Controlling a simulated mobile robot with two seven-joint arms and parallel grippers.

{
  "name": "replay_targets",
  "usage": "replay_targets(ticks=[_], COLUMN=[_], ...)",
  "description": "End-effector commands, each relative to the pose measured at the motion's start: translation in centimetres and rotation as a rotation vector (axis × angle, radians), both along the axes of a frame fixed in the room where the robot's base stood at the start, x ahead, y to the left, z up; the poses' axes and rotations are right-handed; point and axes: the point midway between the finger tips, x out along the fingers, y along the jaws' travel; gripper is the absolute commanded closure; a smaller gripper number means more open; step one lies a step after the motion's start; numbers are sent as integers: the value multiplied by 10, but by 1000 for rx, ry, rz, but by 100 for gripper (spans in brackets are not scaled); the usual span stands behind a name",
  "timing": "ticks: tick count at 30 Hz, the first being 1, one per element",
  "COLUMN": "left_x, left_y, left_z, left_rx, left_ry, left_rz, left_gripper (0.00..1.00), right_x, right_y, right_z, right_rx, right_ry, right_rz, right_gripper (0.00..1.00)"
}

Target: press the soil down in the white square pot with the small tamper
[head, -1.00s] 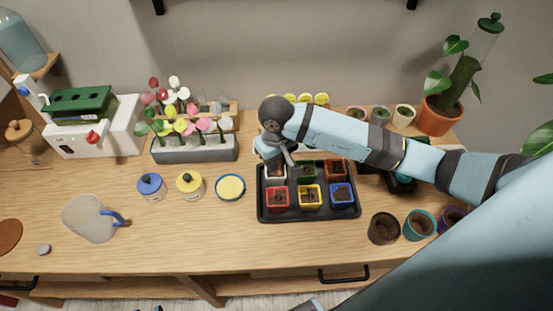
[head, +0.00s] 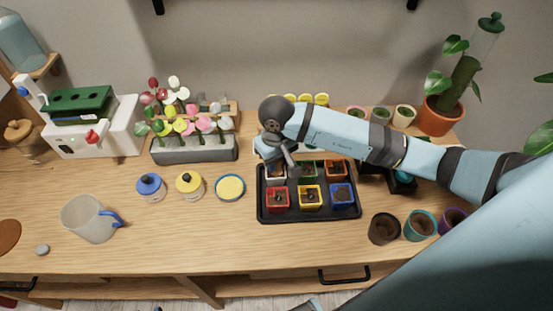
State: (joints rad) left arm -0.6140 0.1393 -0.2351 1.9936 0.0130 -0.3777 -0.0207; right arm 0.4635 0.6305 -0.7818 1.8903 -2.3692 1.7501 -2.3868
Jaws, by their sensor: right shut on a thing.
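The white square pot (head: 275,179) stands in the back left place of the black tray and holds dark soil. My right gripper (head: 287,158) is above this pot, pointing down, and is shut on a small grey thing, likely the small tamper. The gripper and wrist hide most of this tool and part of the pot. I cannot tell whether the tool touches the soil.
The black tray (head: 288,216) also holds green, orange, red, yellow and blue square pots. Round pots (head: 384,228) stand to its right. A yellow-topped dish (head: 230,187), lidded jars (head: 190,184) and a jug (head: 90,218) are left. The front table strip is clear.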

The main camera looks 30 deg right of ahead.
Motion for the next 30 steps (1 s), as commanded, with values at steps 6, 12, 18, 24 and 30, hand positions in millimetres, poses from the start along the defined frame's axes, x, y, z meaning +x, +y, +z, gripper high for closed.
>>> replay_targets(ticks=[6,12,18,24,30], left_x=[0,0,0,0,0], left_y=[0,0,0,0,0], left_z=[0,4,10,16,21], left_rx=[0,0,0,0,0], left_ry=[0,0,0,0,0], left_rz=[0,0,0,0,0], left_gripper=[57,57,57,57,57], right_x=[-1,0,0,0,0], right_y=[0,0,0,0,0], right_z=[-2,7,24,40,56], right_rx=[-1,-2,-2,-1,-1], right_ry=[5,2,1,1,1], right_rz=[1,1,2,1,1], right_gripper=[91,91,91,91,91])
